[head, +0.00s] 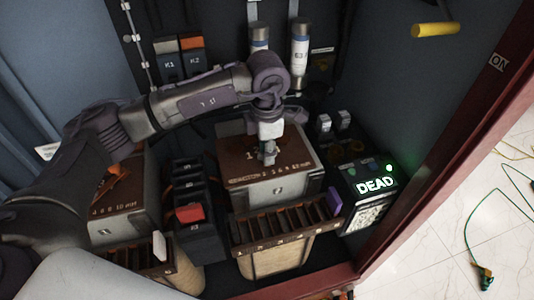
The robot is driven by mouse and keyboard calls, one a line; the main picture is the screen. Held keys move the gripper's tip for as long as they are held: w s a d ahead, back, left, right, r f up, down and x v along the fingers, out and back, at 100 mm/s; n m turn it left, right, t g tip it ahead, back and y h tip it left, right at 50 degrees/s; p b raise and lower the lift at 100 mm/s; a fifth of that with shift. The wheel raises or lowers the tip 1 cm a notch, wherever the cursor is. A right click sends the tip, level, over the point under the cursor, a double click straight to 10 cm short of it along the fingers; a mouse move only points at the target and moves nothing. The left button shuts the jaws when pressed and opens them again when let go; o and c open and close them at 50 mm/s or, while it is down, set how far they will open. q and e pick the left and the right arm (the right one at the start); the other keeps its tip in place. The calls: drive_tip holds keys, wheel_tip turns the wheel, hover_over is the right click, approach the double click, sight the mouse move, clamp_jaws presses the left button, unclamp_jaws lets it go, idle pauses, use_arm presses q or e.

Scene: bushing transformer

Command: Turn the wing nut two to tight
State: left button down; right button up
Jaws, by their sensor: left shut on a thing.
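My left gripper (269,155) points down onto the brown top plate (235,172) of the middle grey box. It is shut on a small part there, most likely the wing nut, which the fingers hide almost entirely. The plate carries a row of printed numbers and marks. A second brown plate (108,196) on the left box bears an orange pointed piece (118,172), partly behind my arm. My right gripper is not in view.
A black box with a lit DEAD sign (375,186) stands at the right. A slotted brown rack (285,222) fronts the middle box. A red switch (189,213) sits between the boxes. White cylinders (299,46) stand behind. The dark red cabinet edge (440,150) bounds the right.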

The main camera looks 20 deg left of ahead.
use_arm(q)
drive_tip(key=shift+w+r, duration=0.1)
idle(0.4)
drive_tip(key=c, duration=1.3)
unclamp_jaws()
wheel_tip(320, 180, up, 12)
